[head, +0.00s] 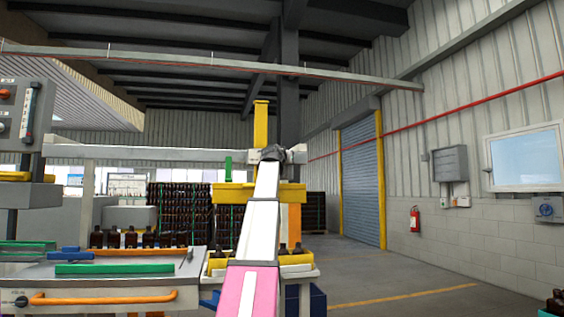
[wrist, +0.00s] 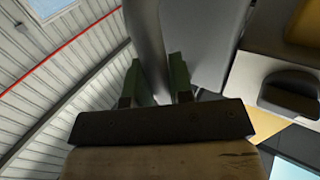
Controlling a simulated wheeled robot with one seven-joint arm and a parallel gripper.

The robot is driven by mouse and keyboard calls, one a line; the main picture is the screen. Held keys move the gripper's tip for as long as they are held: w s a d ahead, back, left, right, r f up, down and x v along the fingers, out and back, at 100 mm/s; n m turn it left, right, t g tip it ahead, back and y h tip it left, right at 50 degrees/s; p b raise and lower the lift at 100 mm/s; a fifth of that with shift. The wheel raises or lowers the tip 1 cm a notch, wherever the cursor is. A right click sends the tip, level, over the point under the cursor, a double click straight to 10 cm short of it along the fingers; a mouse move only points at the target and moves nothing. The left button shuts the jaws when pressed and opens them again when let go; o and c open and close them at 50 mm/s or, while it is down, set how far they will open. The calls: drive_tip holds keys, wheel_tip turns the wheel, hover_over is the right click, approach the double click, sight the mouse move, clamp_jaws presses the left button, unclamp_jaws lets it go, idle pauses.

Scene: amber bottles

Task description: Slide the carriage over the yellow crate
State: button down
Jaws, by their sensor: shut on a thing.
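The carriage (head: 260,125), with a yellow upright post and a wide yellow lower body, is on the pale overhead rail (head: 165,155). The yellow crate (head: 297,260) holds dark bottles and stands below the carriage, partly hidden by my arm. In the head view the carriage body lines up roughly above the crate; exact alignment in depth cannot be told. My gripper (wrist: 160,75) is up at the carriage, its green fingers shut on a grey part between them. In the head view my wrist hides the grip.
Dark stacked crates (head: 180,207) stand behind. A blue bin (head: 306,298) sits under the crate. The floor at right is open.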

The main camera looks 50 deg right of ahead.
drive_tip(key=shift+s+d, duration=0.1)
drive_tip(key=shift+d, duration=0.05)
drive_tip(key=c, duration=1)
unclamp_jaws()
drive_tip(key=shift+s+d+f, duration=0.1)
drive_tip(key=shift+d, duration=0.05)
drive_tip(key=shift+c, duration=0.2)
drive_tip(key=shift+a, duration=0.2)
drive_tip(key=v, duration=1)
drive_tip(key=shift+a, duration=0.2)
drive_tip(key=shift+s, duration=0.1)
